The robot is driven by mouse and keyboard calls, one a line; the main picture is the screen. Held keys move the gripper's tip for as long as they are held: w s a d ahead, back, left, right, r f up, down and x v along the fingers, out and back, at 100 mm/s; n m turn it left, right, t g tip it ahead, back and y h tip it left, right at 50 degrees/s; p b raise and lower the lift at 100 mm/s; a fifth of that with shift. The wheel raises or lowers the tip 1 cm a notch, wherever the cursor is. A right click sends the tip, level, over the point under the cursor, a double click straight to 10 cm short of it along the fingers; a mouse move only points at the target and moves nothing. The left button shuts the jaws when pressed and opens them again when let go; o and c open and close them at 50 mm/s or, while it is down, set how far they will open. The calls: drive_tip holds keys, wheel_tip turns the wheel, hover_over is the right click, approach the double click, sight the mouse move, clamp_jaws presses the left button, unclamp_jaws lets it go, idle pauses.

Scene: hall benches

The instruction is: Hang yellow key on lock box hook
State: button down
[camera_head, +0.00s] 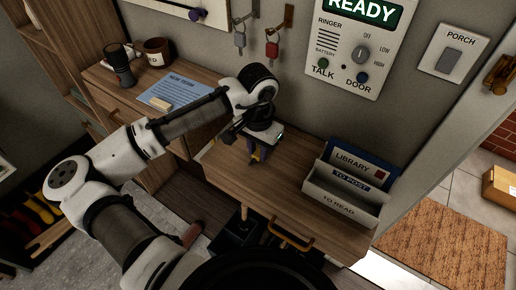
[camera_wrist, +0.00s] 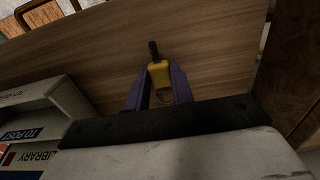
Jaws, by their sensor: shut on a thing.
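My gripper (camera_head: 257,155) points down over the wooden cabinet top, with its purple fingers shut on a yellow key. In the wrist view the key (camera_wrist: 160,75) sits between the two fingertips (camera_wrist: 158,84), its yellow head in the grip and a dark end sticking out past them. In the head view only a little yellow shows between the fingers. Two wall hooks stand behind my wrist: one holds a grey key (camera_head: 240,40), the other a red key (camera_head: 272,51). I cannot make out which hook, if either, is the lock box hook.
A letter rack (camera_head: 345,190) with a blue LIBRARY folder stands at the right of the cabinet top (camera_head: 230,170). An intercom panel (camera_head: 358,45) is on the wall above. A brown mug (camera_head: 157,52), dark cup (camera_head: 119,65) and blue sheet (camera_head: 172,91) lie at the left.

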drive_tip(key=shift+r+p, duration=2.7)
drive_tip(key=shift+r, duration=0.6)
